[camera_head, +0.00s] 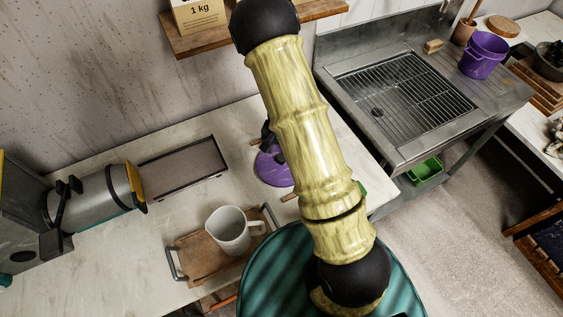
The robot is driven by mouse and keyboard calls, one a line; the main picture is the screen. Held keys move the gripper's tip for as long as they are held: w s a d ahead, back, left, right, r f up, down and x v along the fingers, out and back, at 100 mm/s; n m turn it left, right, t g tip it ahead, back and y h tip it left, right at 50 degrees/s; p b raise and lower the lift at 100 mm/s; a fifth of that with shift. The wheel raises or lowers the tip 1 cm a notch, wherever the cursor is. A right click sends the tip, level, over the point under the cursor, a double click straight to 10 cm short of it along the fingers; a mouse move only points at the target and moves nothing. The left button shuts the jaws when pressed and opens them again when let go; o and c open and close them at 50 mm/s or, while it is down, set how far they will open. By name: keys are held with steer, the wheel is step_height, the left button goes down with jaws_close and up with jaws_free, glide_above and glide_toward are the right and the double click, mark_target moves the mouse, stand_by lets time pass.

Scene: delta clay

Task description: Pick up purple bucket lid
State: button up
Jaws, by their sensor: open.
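The purple bucket lid (273,170) is a flat, round purple disc on the pale worktop, left of my arm's large pale-yellow link. That link covers its right side. A dark shape at the lid's upper edge looks like part of my gripper (268,134), close above or beside the lid. My arm hides most of it, and its fingertips are not clear. I cannot tell whether it touches the lid. Nothing is visibly held. A purple bucket (483,54) stands far off at the sink's right end.
A white jug (231,229) stands on a wooden tray (196,258) in front of the lid. A flat dark-framed box (183,170) and a metal machine (95,204) are to the left. A wall shelf (212,37) is above. The steel sink (402,95) is at right.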

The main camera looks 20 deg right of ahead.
step_height(320, 180, down, 4)
steer(key=shift+f, duration=0.1)
steer(key=shift+s, duration=0.1)
stand_by(0.4)
steer(key=c, duration=1.1)
steer(key=shift+o, duration=0.2)
step_height(320, 180, up, 10)
steer(key=shift+r, duration=0.1)
